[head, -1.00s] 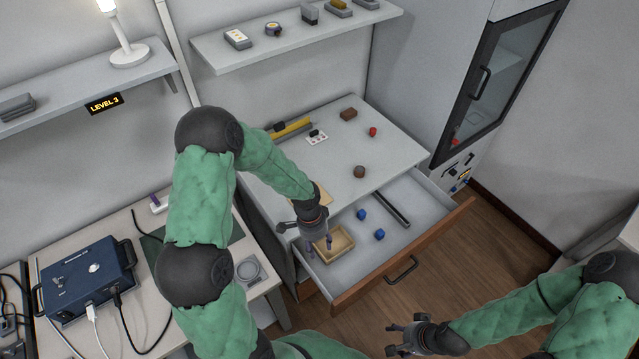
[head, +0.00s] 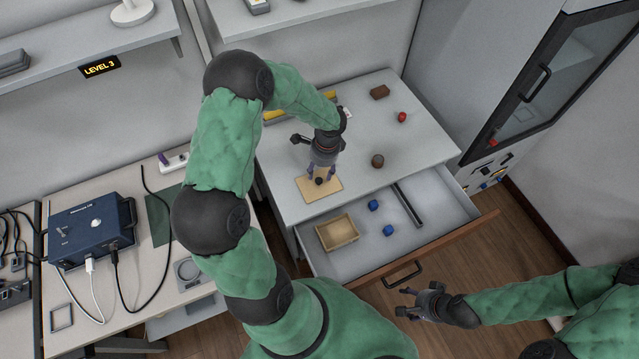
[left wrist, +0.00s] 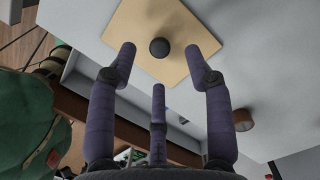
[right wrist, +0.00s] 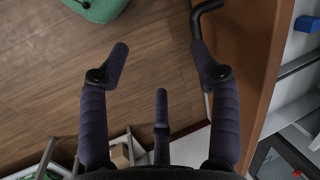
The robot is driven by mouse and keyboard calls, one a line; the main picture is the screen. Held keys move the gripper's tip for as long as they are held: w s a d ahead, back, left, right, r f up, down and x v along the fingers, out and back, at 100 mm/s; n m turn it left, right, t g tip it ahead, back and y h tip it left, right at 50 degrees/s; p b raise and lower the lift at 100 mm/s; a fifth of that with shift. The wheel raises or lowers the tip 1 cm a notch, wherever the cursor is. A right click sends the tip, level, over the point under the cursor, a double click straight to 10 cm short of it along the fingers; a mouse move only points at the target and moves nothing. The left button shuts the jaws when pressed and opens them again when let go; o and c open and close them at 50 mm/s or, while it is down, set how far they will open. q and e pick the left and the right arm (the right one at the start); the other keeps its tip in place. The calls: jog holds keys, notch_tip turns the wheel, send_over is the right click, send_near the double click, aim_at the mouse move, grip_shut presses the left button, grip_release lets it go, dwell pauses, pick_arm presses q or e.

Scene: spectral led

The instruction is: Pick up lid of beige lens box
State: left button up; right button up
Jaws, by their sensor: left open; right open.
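The beige lid (head: 305,190) is a flat rectangular board with a dark round knob. It lies on the cabinet top near the front left edge. It fills the top of the left wrist view (left wrist: 140,40), with the knob (left wrist: 160,47) between my fingertips. My left gripper (head: 320,177) is open just above the lid, its fingers around the knob and apart from it. The open beige box (head: 338,232) sits in the pulled-out drawer and looks empty. My right gripper (head: 405,302) is open and empty in front of the drawer; the right wrist view shows floor between its fingers.
The drawer (head: 375,262) stands open, with blue cubes (head: 388,230) and a dark bar (head: 408,205) inside. A brown round object (head: 377,161), a red object (head: 402,117) and a brown block (head: 380,92) stand on the cabinet top. A blue device (head: 90,230) is on the left table.

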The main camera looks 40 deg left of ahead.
aim_at(319, 180)
pick_arm(q)
jog(key=shift+s+f+b, duration=0.15)
jog(key=shift+f+b, duration=0.45)
jog(key=shift+f, duration=2.1)
jog(key=c, duration=1)
